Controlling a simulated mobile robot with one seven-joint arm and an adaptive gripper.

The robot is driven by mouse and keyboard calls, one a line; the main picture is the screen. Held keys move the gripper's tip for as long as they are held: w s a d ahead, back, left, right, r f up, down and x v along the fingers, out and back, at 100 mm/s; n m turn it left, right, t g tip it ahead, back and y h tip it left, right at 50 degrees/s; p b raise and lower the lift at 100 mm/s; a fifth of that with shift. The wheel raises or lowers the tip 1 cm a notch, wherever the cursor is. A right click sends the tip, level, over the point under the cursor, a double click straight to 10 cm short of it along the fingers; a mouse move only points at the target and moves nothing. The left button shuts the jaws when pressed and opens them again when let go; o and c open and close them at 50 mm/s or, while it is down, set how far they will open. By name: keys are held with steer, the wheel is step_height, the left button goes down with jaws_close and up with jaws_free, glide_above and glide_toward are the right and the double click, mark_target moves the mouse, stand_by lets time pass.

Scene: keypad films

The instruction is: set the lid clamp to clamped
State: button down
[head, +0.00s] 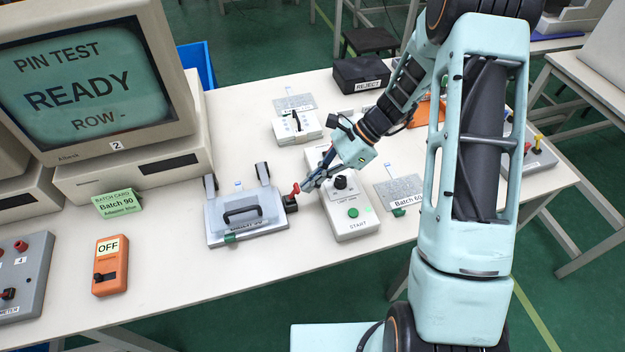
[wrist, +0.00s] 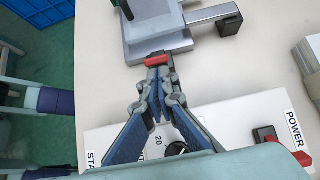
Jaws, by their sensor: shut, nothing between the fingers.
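The test fixture (head: 215,233) stands on the white table below the monitor, with a clear lid (head: 262,205) and black handle lying over it. It shows in part at the top of the wrist view (wrist: 135,50). The clamp lever's red tip (head: 296,187) stands up at the fixture's right side, above a dark block (head: 291,203). In the wrist view, the red tip (wrist: 157,60) is right at my fingertips. My gripper (head: 306,186) is shut and empty, with its fingertips (wrist: 157,71) beside the red tip. I cannot tell whether they touch.
A white control box (head: 345,225) with a black knob and green START button stands under my gripper. An orange OFF switch box (head: 111,275) is at the left. A monitor (head: 95,80) reads READY. Bare table lies in front of the fixture.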

mark_target(298, 187)
steer(key=shift+a+r+h+p, duration=0.2)
steer(key=shift+h+p, duration=0.1)
steer(key=shift+p, duration=0.15)
steer(key=shift+s+a+r+h+p, duration=0.1)
steer(key=shift+r+h+p, duration=0.1)
steer(key=shift+h+p, duration=0.15)
steer(key=h+p, duration=0.1)
steer(key=p, duration=0.1)
steer(key=a+r+t+h+p, duration=0.1)
steer(key=shift+s+a+r+p, duration=0.2)
steer(key=shift+r+p, duration=0.05)
steer(key=shift+p, duration=0.15)
steer(key=h+p, duration=0.1)
steer(key=a+h+p, duration=0.1)
steer(key=p, duration=0.1)
steer(key=shift+s+a+r+t+h, duration=0.2)
steer(key=shift+t+h, duration=0.15)
steer(key=shift+t, duration=0.05)
steer(key=shift+s+a+p, duration=0.2)
steer(key=shift+a+p, duration=0.05)
steer(key=shift+a, duration=0.4)
steer(key=shift+s+a+p, duration=0.15)
steer(key=shift+a+p, duration=0.05)
steer(key=shift+a, duration=0.4)
steer(key=shift+p+v, duration=0.7)
steer(key=shift+v, duration=0.1)
steer(key=shift+a, duration=0.1)
